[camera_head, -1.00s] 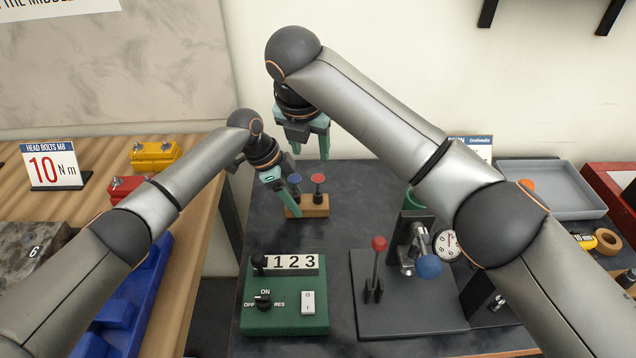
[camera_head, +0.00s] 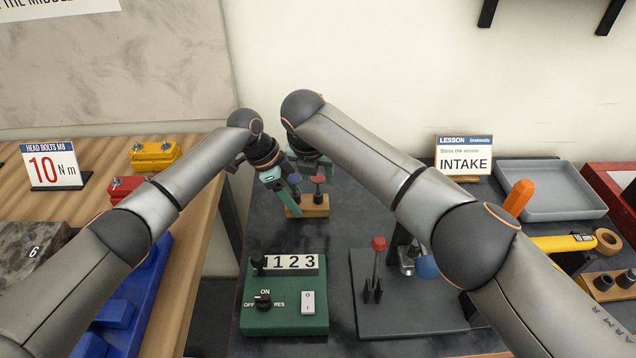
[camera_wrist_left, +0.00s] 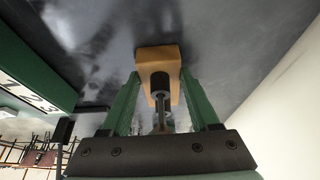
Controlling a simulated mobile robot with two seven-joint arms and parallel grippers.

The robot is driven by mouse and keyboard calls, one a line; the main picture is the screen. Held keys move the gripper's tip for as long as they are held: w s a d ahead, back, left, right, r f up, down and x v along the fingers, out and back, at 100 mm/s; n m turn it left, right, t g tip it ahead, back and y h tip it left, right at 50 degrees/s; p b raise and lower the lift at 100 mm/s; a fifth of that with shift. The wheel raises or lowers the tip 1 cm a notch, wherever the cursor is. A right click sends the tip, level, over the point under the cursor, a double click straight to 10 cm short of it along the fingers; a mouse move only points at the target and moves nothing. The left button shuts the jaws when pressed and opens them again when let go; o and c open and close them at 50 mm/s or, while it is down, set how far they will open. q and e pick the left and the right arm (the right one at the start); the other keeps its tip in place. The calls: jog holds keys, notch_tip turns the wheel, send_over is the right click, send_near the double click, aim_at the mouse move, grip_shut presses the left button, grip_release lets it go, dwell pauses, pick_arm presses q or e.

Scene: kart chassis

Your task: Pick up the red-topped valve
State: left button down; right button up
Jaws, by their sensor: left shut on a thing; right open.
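A small wooden block (camera_head: 312,207) on the dark bench holds two upright valves, a blue-topped one (camera_head: 294,179) and the red-topped valve (camera_head: 318,179) to its right. My left gripper (camera_head: 284,198) is at the block's left end. In the left wrist view its fingers (camera_wrist_left: 160,88) lie against both sides of the wooden block (camera_wrist_left: 158,56), with a dark valve stem (camera_wrist_left: 160,84) rising between them. My right gripper (camera_head: 313,170) is open, low by the red-topped valve. Its fingertips are partly hidden, so I cannot tell whether they surround the top.
A green switch box (camera_head: 285,302) stands in front of the block. A grey plate (camera_head: 400,317) with a red-knobbed lever (camera_head: 378,262) is to the right. A grey tray (camera_head: 550,190) and INTAKE sign (camera_head: 464,158) are farther right.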

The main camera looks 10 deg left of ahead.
jog(key=shift+w+f, duration=0.2)
jog(key=shift+f, duration=0.3)
grip_shut()
